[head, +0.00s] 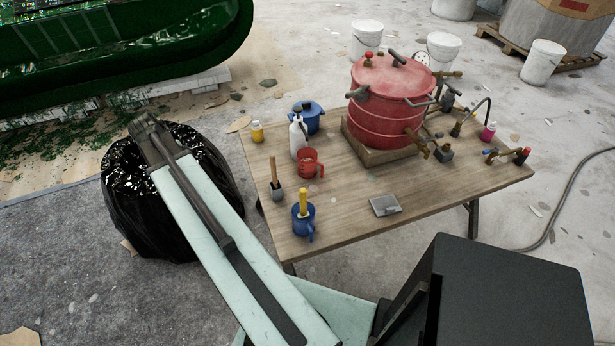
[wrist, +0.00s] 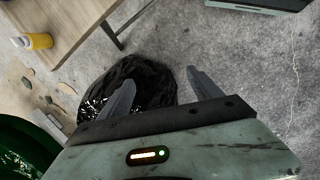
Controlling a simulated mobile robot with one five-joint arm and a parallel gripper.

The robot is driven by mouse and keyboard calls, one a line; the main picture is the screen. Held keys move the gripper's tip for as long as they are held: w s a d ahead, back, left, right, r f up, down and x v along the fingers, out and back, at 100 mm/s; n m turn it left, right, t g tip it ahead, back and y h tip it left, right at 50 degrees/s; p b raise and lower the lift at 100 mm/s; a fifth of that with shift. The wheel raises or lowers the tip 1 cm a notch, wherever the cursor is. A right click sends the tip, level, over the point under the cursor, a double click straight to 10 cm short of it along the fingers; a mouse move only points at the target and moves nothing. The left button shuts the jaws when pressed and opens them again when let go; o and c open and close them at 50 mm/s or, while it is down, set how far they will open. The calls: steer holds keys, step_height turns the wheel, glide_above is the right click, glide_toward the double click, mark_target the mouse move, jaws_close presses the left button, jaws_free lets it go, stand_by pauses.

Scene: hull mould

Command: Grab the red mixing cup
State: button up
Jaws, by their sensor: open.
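The red mixing cup (head: 310,161) stands upright on the wooden table (head: 350,215) in the head view, near the table's left side, with its handle to the right. It is not visible in the wrist view. My gripper (wrist: 163,86) is open and empty, with its two grey fingers spread over the black bag (wrist: 150,75). In the head view my arm reaches up and left, and its end is over the black bag (head: 120,200), left of the table and well apart from the cup.
Close around the cup are a white spray bottle (head: 298,138), a blue pot (head: 312,115), a wooden-handled tool (head: 276,180) and a blue cup (head: 303,224). A large red pressure pot (head: 390,95) stands to the right. The table's front middle holds a flat grey piece (head: 385,206).

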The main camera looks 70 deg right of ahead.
steer(key=s+d+f+n+g+b, duration=0.1)
steer(key=s+d+f+b, duration=0.1)
steer(key=s+d, duration=0.6)
steer(key=s+d+f+n+b, duration=0.1)
steer(key=s+d+f, duration=0.25)
steer(key=d, duration=0.75)
steer(key=n+g+b, duration=0.2)
steer(key=b, duration=0.1)
glide_toward(308, 159)
steer(key=s+a+r, duration=0.1)
steer(key=s+a, duration=0.1)
steer(key=a, duration=0.1)
steer(key=shift+h, duration=0.4)
steer(key=b+x, duration=0.3)
steer(key=x, duration=0.1)
steer(key=b+x, duration=0.3)
steer(key=b, duration=0.1)
steer(key=shift+a+f, duration=0.15)
steer(key=shift+f, duration=0.3)
steer(key=shift+r, duration=0.2)
steer(key=c, duration=1.1)
